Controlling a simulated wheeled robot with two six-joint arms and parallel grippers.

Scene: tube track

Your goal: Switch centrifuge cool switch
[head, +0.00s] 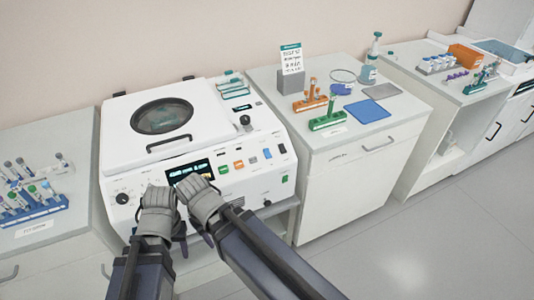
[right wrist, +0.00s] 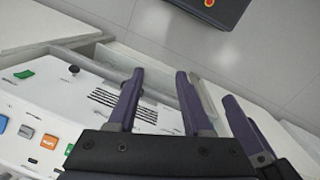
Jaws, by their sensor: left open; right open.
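The switch labels are too small to read. My left gripper (head: 160,200) is open in front of the panel's left part. My right gripper (head: 197,188) is open just below the display, close beside the left one. In the right wrist view its purple fingers (right wrist: 160,75) are apart and empty, with the panel switches to their left.
A green rocker switch (head: 284,179) and a black knob (head: 267,203) are on the panel's lower right. A blue tube rack (head: 40,210) stands left of the centrifuge. On the right cabinet are green (head: 327,122) and orange (head: 310,104) racks and a blue mat (head: 367,113).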

